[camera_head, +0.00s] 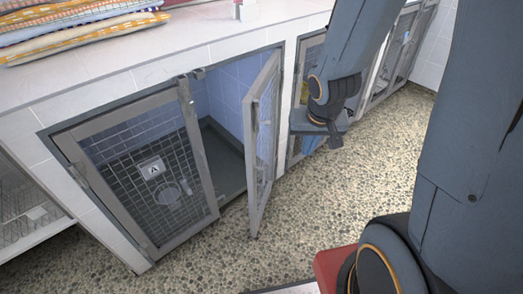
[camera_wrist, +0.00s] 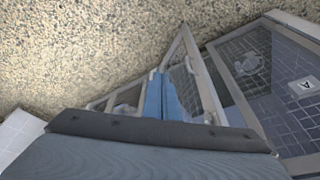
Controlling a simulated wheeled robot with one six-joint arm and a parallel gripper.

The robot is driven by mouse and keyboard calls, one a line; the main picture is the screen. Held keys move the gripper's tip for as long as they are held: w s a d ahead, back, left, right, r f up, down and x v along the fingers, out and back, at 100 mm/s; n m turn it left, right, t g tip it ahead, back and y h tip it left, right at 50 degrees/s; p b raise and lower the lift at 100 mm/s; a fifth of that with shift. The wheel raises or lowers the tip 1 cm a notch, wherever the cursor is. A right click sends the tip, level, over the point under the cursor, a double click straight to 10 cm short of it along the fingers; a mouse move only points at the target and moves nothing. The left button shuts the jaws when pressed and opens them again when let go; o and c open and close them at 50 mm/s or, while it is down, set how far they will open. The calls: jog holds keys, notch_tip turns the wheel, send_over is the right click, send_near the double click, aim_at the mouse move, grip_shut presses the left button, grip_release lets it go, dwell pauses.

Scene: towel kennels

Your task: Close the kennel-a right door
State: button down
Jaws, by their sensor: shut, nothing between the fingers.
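Kennel A (camera_head: 128,72) is a tiled, two-door kennel in the left half of the head view. Its right door (camera_head: 262,142), a grey frame with mesh, stands swung outward, leaving that side of the kennel open. Its left door (camera_head: 135,190), with the "A" plate, is shut. My gripper (camera_head: 335,140) is on the right of the open door, apart from it in the head view. In the wrist view, the shut blue fingers (camera_wrist: 160,85) appear over the open door's frame (camera_wrist: 205,85); whether they touch cannot be told. The left door also shows there (camera_wrist: 275,75).
Pebbled floor (camera_head: 330,215) lies clear in front of the kennels. Folded towels (camera_head: 80,30) are stacked on the white counter (camera_head: 190,35) above. More mesh kennel doors (camera_head: 385,70) run along the right, behind my arm. A red object (camera_head: 335,268) is at the bottom.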

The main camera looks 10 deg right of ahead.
jog(key=w+a+f+m+t+y, duration=0.2)
jog(key=w+a+f+t+y, duration=0.15)
jog(key=w, duration=0.25)
send_near(255, 154)
notch_tip(255, 154, down, 3)
jog(key=d, duration=0.3)
jog(key=shift+w+a+f+p, duration=0.1)
jog(key=shift+w+a+p, duration=0.1)
jog(key=shift+w+a, duration=0.35)
jog(key=shift+w+a+p, duration=0.15)
jog(key=shift+w+a, duration=0.15)
jog(key=shift+a, duration=0.45)
jog(key=shift+w+a+f+p, duration=0.1)
jog(key=shift+w+a+p, duration=0.1)
jog(key=shift+w+a, duration=0.35)
jog(key=shift+s+a, duration=0.15)
jog(key=shift+a, duration=0.05)
